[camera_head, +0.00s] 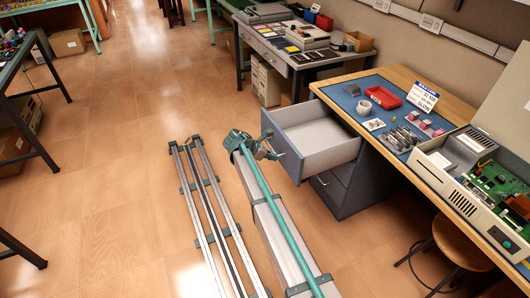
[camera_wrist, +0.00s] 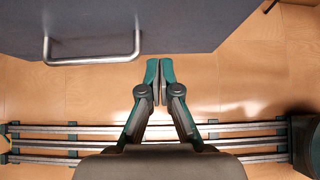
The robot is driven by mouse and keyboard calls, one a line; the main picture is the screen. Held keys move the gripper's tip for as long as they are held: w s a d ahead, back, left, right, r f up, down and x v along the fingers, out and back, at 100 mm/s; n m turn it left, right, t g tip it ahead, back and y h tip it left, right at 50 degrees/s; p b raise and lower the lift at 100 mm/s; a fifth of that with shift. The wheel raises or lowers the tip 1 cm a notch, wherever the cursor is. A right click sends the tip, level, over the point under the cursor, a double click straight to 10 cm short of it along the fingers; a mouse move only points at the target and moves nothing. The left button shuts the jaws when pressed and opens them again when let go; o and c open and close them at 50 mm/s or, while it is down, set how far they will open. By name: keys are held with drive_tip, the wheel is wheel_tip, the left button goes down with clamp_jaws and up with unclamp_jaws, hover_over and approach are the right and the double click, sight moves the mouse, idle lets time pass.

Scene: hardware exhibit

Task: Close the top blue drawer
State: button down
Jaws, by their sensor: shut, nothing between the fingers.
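The top blue drawer (camera_head: 318,134) stands pulled out of the blue-grey cabinet (camera_head: 345,190) under the desk; its light grey inside looks empty. Its front faces my arm, toward the left of the head view. In the wrist view the blue-grey drawer front (camera_wrist: 210,22) fills the top, with a metal bar handle (camera_wrist: 92,60) on its left part. My gripper (camera_wrist: 160,62) is shut and empty, with its fingertips by the front's lower edge, right of the handle. Whether they touch the front cannot be told. In the head view my gripper (camera_head: 268,144) is small beside the drawer front.
The desk above the cabinet holds a blue mat (camera_head: 352,94), a red tray (camera_head: 383,97), a tape roll (camera_head: 364,107) and an opened electronic device (camera_head: 480,175). A stool (camera_head: 462,242) stands at lower right. Floor rails (camera_head: 205,205) run left of my arm. Open floor lies further left.

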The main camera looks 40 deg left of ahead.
sight(287, 156)
drive_tip(key=shift+w+d+f+p, duration=0.15)
drive_tip(key=shift+w+d, duration=0.15)
drive_tip(key=shift+w, duration=0.4)
drive_tip(key=shift+w+d+f+p, duration=0.1)
drive_tip(key=shift+w+d+p, duration=0.15)
drive_tip(key=shift+w, duration=0.5)
drive_tip(key=shift+w+d+f+p, duration=0.1)
drive_tip(key=shift+w+d, duration=0.2)
drive_tip(key=shift+w, duration=0.4)
drive_tip(key=shift+w+r, duration=0.1)
